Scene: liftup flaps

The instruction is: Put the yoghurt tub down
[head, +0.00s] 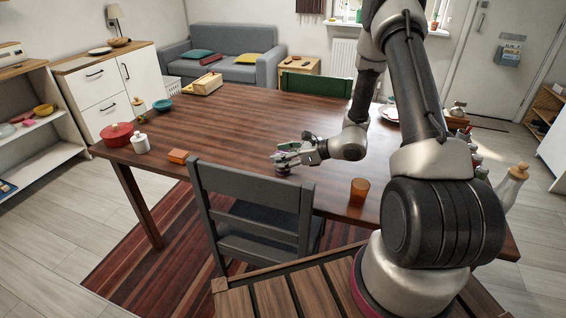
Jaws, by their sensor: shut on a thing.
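My gripper (280,157) reaches over the near middle of the wooden dining table (230,125). The fingers hide much of the tub. The tub is at or very close to the table top; I cannot tell whether it touches.
A grey chair (250,205) stands at the near table edge. An orange cup (359,190) is right of my gripper. An orange box (178,156), a white jar (140,143) and a red pot (117,134) are at the left. The table's middle is clear.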

